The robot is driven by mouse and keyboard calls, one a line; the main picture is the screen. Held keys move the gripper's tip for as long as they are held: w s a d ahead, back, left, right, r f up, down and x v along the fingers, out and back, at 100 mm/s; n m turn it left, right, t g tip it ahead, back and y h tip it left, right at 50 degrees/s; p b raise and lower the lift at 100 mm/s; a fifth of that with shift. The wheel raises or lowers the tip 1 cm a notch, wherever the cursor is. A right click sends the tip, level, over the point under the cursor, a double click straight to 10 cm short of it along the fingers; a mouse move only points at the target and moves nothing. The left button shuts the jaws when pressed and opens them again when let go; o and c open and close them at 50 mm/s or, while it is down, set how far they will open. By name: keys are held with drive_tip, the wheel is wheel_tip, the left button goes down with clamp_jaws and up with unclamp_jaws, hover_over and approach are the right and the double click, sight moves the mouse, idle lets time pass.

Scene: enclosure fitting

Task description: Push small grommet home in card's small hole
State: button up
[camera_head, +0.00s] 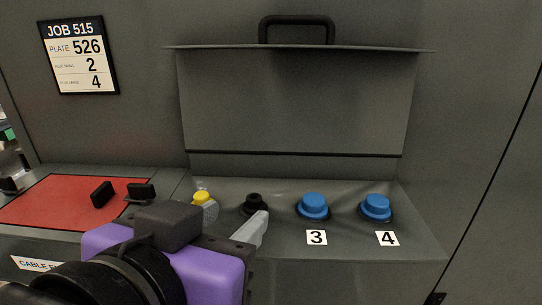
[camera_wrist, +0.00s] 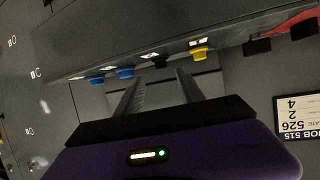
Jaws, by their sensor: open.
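The job card (camera_head: 79,55) on the back wall reads plate 526, with a 2 and a 4 on its lower lines; the small print looks like plug small and plug large. A small black grommet (camera_head: 254,201) stands in the ledge's second position from the left, left of number 3; its number is hidden from the head camera. How deep it sits I cannot tell. My gripper (camera_head: 236,214) is open and empty, its fingers pointing at the ledge. In the wrist view the black grommet (camera_wrist: 161,62) lies beyond the gap between the fingertips (camera_wrist: 158,78), apparently apart from them.
A yellow plug (camera_head: 202,198) stands left of the black grommet, close to my left finger. Blue plugs stand at 3 (camera_head: 314,205) and 4 (camera_head: 376,207). A handled panel (camera_head: 297,100) rises behind the ledge.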

sight(253, 198)
drive_tip(key=p+x, duration=0.1)
drive_tip(key=x, duration=0.6)
drive_tip(key=shift+w+r+p, duration=0.15)
drive_tip(key=shift+p, duration=0.2)
clamp_jaws()
